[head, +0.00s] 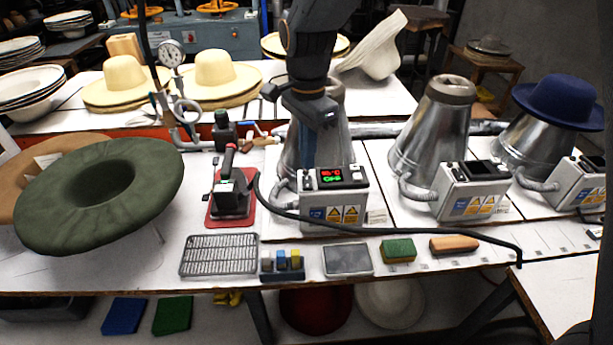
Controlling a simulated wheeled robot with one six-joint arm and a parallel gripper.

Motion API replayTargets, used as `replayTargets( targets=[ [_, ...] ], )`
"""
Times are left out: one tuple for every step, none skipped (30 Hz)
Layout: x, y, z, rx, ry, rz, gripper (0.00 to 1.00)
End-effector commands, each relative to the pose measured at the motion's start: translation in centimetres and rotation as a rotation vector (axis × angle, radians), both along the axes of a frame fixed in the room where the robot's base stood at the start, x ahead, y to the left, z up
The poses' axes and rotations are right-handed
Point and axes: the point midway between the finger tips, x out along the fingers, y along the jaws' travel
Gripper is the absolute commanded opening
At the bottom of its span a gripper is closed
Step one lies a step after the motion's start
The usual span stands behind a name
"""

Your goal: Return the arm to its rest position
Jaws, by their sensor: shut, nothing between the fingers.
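My arm hangs into the head view from the top centre. My gripper (318,118) points down in front of the leftmost metal cone (297,150), above its control box (333,200). The gripper is shut with nothing seen in it; its fingertips are small and dark. I cannot tell whether it touches the cone behind it. The control box display (343,175) shows red and green characters.
Two more cones (432,125) stand to the right, the far one wearing a blue hat (558,100). A green hat (100,195) is at left. An iron (232,195) sits on a red mat, its black cable crossing the bench front. A rack (218,255), blocks and pads line the front.

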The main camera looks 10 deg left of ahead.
Motion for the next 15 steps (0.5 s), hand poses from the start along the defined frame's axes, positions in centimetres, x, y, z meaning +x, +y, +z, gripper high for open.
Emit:
replayTargets(
  targets=[
    [-0.06,-0.01,0.62,0.000,0.000,0.000,0.00],
    [-0.07,-0.01,0.83,0.000,0.000,0.000,0.00],
    [-0.07,-0.03,1.10,-0.001,0.001,0.000,0.00],
    [-0.07,-0.03,1.26,-0.001,0.001,0.000,0.00],
    [-0.07,-0.03,1.38,-0.001,0.001,0.000,0.00],
    [-0.06,-0.02,1.47,-0.001,0.001,0.000,0.00],
    [-0.06,-0.03,1.49,-0.001,0.001,0.000,0.00],
    [-0.04,-0.03,1.48,-0.001,0.001,0.000,0.00],
    [-0.04,-0.02,1.44,-0.001,0.001,0.000,0.00],
    [-0.03,-0.03,1.41,-0.001,0.001,0.000,0.00],
    [-0.02,-0.02,1.39,-0.001,0.001,0.000,0.00],
    [-0.02,-0.02,1.39,-0.001,0.001,0.000,0.00],
    [-0.02,-0.02,1.38,-0.001,0.001,0.000,0.00],
    [-0.01,-0.01,1.38,-0.001,0.001,0.000,0.00],
    [-0.02,-0.01,1.38,-0.001,0.001,0.000,0.00]
  ],
)
